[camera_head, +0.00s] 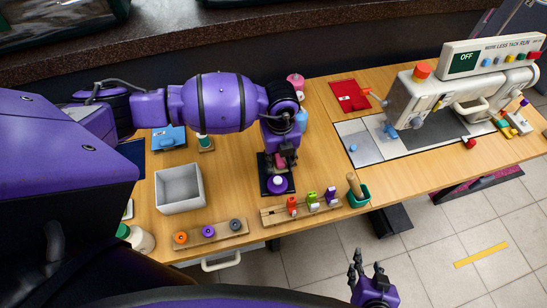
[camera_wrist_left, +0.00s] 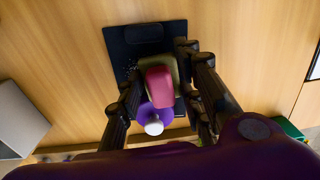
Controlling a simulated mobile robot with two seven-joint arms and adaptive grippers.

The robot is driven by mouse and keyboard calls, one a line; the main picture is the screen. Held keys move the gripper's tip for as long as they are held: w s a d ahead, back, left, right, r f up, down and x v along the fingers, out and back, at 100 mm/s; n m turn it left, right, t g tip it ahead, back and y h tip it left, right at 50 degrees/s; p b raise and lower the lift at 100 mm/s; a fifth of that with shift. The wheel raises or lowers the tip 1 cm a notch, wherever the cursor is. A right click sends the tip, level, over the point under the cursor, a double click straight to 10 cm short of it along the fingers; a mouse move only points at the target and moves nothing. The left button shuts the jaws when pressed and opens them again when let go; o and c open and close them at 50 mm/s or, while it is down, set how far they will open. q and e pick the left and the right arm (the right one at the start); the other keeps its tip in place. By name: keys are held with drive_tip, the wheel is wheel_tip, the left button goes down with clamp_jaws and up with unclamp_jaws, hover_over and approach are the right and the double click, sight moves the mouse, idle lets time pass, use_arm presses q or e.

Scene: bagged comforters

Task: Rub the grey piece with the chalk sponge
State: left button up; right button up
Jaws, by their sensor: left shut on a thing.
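My left gripper (camera_head: 285,157) points down over a black plate (camera_head: 264,166) on the table. In the left wrist view its dark fingers (camera_wrist_left: 160,75) stand on both sides of a block with a pink top (camera_wrist_left: 159,82) and an olive-grey lower part (camera_wrist_left: 174,66), and are shut on it. A purple round piece (camera_head: 277,184) with a white knob (camera_wrist_left: 153,128) sits at the plate's near end, beside the block. I cannot tell which of these is the chalk sponge or the grey piece. My right gripper (camera_head: 370,272) is open and empty, off the table's near edge.
An open grey bin (camera_head: 179,188) stands left of the plate. Wooden racks (camera_head: 209,236) with coloured rings and small coloured items (camera_head: 300,211) line the near edge, beside a green cup (camera_head: 357,196). A sewing machine (camera_head: 440,100) stands at the right.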

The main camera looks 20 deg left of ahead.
sight(260, 170)
use_arm(q)
drive_tip(key=shift+w+d, duration=0.15)
drive_tip(key=shift+d, duration=0.05)
drive_tip(key=shift+s+a+f, duration=0.1)
drive_tip(key=shift+s+a, duration=0.5)
drive_tip(key=shift+a, duration=0.3)
drive_tip(key=shift+s+a+f, duration=0.1)
drive_tip(key=shift+s+a, duration=0.55)
drive_tip(key=shift+a, duration=0.2)
drive_tip(key=shift+s+a+f, duration=0.1)
drive_tip(key=shift+s+a, duration=0.5)
drive_tip(key=shift+a, duration=0.3)
drive_tip(key=shift+w+d+f, duration=0.1)
drive_tip(key=shift+w+d, duration=0.5)
drive_tip(key=shift+d, duration=0.3)
drive_tip(key=shift+w+d, duration=0.55)
drive_tip(key=shift+d, duration=0.3)
drive_tip(key=shift+w+d+f, duration=0.1)
drive_tip(key=shift+w+d, duration=0.5)
drive_tip(key=shift+d, duration=0.3)
drive_tip(key=shift+w+f, duration=0.1)
drive_tip(key=shift+s+a+f, duration=0.1)
drive_tip(key=shift+s+a, duration=0.55)
drive_tip(key=shift+a, duration=0.25)
drive_tip(key=shift+s+a+r, duration=0.1)
drive_tip(key=shift+s+a, duration=0.55)
drive_tip(key=shift+a, duration=0.25)
drive_tip(key=shift+s+a+f, duration=0.1)
drive_tip(key=shift+s+a, duration=0.55)
drive_tip(key=shift+a, duration=0.25)
